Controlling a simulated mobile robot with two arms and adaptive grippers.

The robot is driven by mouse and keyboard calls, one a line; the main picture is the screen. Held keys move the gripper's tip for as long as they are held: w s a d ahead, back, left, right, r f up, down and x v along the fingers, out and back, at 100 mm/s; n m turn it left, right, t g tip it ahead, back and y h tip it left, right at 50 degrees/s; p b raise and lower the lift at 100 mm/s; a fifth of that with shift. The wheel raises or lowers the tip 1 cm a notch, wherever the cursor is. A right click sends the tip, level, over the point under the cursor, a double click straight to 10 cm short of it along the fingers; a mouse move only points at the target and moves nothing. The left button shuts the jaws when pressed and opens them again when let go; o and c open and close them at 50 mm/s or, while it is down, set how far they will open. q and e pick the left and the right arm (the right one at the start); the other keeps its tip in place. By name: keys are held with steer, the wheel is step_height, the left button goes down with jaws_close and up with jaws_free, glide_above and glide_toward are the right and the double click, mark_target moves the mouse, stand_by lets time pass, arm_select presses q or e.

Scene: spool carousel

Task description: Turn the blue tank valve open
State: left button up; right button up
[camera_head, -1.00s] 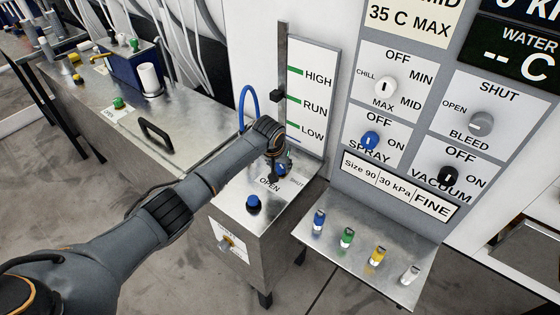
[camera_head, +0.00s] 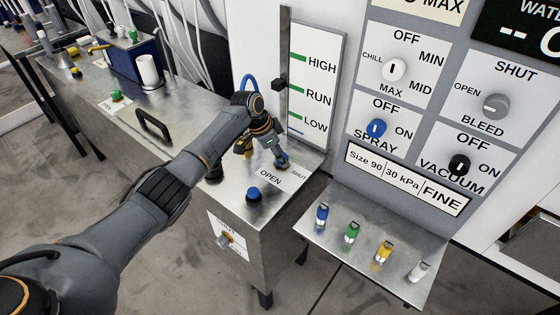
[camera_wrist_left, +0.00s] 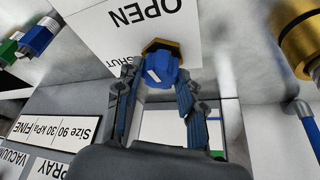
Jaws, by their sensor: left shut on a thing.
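The blue valve handle (camera_wrist_left: 160,68) sits on a brass-coloured base (camera_wrist_left: 161,45) at the edge of a white label with OPEN and SHUT (camera_wrist_left: 135,28). In the left wrist view the handle is between the two fingers of my left gripper (camera_wrist_left: 157,84), which is shut on it. In the head view my left gripper (camera_head: 281,160) reaches down to the tank top beside the SHUT word, its fingers hiding most of the handle. The OPEN word (camera_head: 270,177) lies just in front. My right gripper is not in view.
A blue-topped black knob (camera_head: 253,195) stands on the tank top nearby. A blue hose (camera_head: 247,80) and a brass fitting (camera_wrist_left: 303,40) are close to the gripper. A level gauge (camera_head: 317,85) and control panel stand behind. A shelf with coloured plugs (camera_head: 352,233) is at right.

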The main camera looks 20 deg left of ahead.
arm_select(q)
steer(key=shift+f+m+g+b, duration=0.15)
steer(key=shift+m+g+b, duration=0.35)
steer(key=shift+m+b, duration=0.6)
steer(key=o, duration=1.2)
steer(key=v, duration=1.2)
steer(key=shift+a, duration=0.15)
